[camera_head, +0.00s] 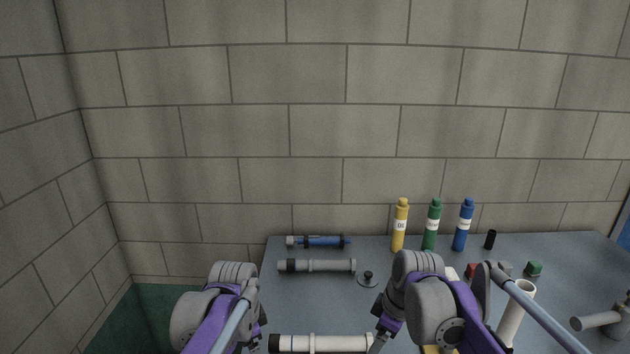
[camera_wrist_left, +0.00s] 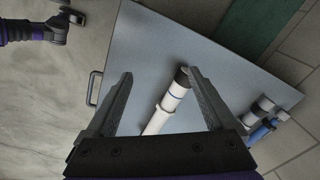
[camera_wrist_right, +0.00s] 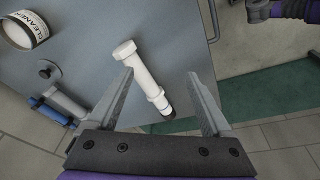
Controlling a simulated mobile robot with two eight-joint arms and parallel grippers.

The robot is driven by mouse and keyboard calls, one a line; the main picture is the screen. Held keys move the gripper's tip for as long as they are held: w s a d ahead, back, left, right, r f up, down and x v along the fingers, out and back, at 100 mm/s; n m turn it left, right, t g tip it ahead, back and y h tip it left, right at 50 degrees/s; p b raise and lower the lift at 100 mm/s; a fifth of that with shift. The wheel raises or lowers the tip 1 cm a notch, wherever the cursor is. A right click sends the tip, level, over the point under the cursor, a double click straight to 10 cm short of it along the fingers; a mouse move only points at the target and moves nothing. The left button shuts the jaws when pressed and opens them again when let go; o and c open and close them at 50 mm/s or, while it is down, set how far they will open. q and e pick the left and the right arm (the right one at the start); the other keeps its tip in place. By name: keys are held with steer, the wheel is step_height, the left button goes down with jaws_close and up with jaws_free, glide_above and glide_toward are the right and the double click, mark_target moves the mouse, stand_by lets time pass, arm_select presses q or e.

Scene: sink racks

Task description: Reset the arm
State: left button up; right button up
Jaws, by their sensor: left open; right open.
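My left gripper (camera_wrist_left: 158,75) is open with nothing between its fingers in the left wrist view. My right gripper (camera_wrist_right: 160,74) is open and empty too in the right wrist view. Both arms reach over the front of the grey-blue counter (camera_head: 375,305) in the head view. A white tube with a dark end (camera_head: 325,343) lies on the counter between the two arms. It also shows beyond the fingers in the left wrist view (camera_wrist_left: 166,104) and the right wrist view (camera_wrist_right: 144,74). In the head view, the arms hide most of both grippers.
A grey tube (camera_head: 318,266) and a blue tube (camera_head: 322,241) lie behind the white one. Yellow (camera_head: 399,228), green (camera_head: 431,228) and blue (camera_head: 463,228) bottles stand near the brick wall. A white cylinder (camera_head: 514,318) and a grey fitting (camera_head: 600,320) are at right.

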arm_select(q)
steer(key=s+a+f+n+t, duration=0.1)
steer(key=s+f+n, duration=0.1)
steer(key=s+n, duration=0.2)
steer(key=s+a+f+n+t, duration=0.1)
steer(key=s+f+n, duration=0.2)
steer(key=s, duration=0.8)
steer(key=s+a+f+n+t, duration=0.1)
steer(key=s+a+f+n, duration=0.1)
steer(key=s+n, duration=0.3)
steer(key=shift+s+f+t, duration=0.15)
steer(key=shift+s+t, duration=0.15)
steer(key=shift+s, duration=0.95)
arm_select(e)
steer(key=s+d+f+m+t+h, duration=0.1)
steer(key=s+f+m, duration=0.4)
steer(key=s, duration=0.6)
steer(key=s+d+f+m+t+h, duration=0.1)
steer(key=s+f+m, duration=0.4)
steer(key=s, duration=0.6)
steer(key=shift+s+d+m+t, duration=0.2)
steer(key=shift+d+m+t, duration=0.6)
steer(key=shift+d+m, duration=0.3)
arm_select(q)
steer(key=shift+c, duration=0.3)
arm_select(e)
steer(key=shift+d, duration=0.1)
steer(key=shift+c, duration=0.3)
